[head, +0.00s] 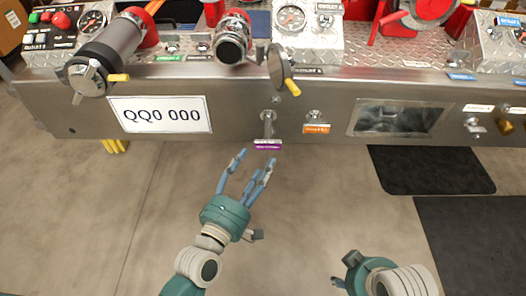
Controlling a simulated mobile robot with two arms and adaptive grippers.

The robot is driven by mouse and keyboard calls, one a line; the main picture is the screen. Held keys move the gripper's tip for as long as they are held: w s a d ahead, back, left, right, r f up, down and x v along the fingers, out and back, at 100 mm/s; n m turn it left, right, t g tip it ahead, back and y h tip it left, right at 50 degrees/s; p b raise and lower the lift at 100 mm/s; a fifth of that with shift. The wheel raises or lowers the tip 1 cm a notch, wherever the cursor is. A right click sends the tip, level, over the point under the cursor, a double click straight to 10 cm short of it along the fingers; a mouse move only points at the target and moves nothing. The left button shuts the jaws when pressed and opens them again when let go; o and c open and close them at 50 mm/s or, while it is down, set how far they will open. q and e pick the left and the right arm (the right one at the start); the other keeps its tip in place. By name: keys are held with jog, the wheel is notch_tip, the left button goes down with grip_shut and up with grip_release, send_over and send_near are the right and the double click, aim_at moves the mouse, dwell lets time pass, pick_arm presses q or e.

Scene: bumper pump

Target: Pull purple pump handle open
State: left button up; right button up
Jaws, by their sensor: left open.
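The purple pump handle (267,145) is a small pull with a purple and white label, on a short metal stem at the lower edge of the steel bumper. My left gripper (254,163) is open just below and in front of it. Its blue fingers point up toward the handle, and nothing shows between them. I cannot tell whether a fingertip touches the handle. My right gripper (337,282) is low at the right, mostly hidden by its own wrist. I cannot see whether its fingers are open.
The steel bumper (250,90) spans the view, with capped pipes and gauges above it. An orange-labelled pull (316,128) is just right of the purple one. A recessed opening (397,118) lies farther right. Dark mats (428,172) lie on the open floor.

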pick_arm(q)
jog(key=shift+v, duration=1.75)
